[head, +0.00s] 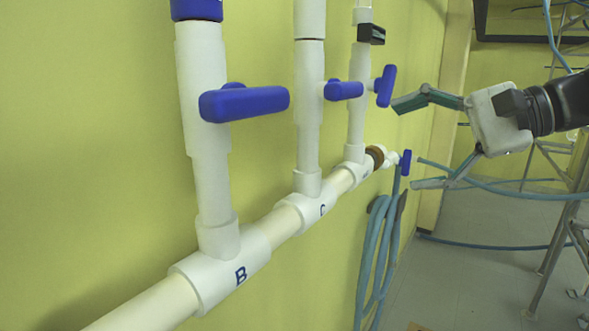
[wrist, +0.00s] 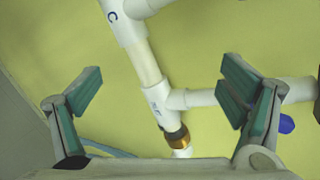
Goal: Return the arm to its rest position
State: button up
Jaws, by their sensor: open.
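My gripper (head: 410,145) is on the right of the head view, open and empty, with its fingers spread wide and pointing left toward the pipes. It stands apart from the valve handles. In the wrist view both fingers of my gripper (wrist: 165,108) show, with white pipe and yellow wall seen between and beyond them. A blue valve handle (head: 385,86) on the farthest vertical pipe is just left of the upper finger in the head view. A small blue handle (head: 405,162) is at the pipe end, left of the gap between the fingers.
A white horizontal pipe (head: 275,227) marked B and C runs along the yellow wall (head: 90,130). Blue handles (head: 245,103) and (head: 343,91) are on the nearer vertical pipes. A blue hose (head: 372,250) hangs below. Metal frame legs (head: 553,235) stand at right.

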jog(key=s+a+f+n+g+h, duration=0.3)
jog(key=s+a+f+n+h, duration=0.15)
jog(key=s+f, duration=0.65)
jog(key=s+d+f+n+t+h, duration=0.1)
jog(key=s+d+f+n+h, duration=0.4)
jog(key=s+f+n+h, duration=0.1)
jog(key=shift+s+d+f+h, duration=0.2)
jog(key=shift+s+f+h, duration=0.4)
jog(key=shift+s, duration=0.5)
jog(key=shift+r, duration=0.1)
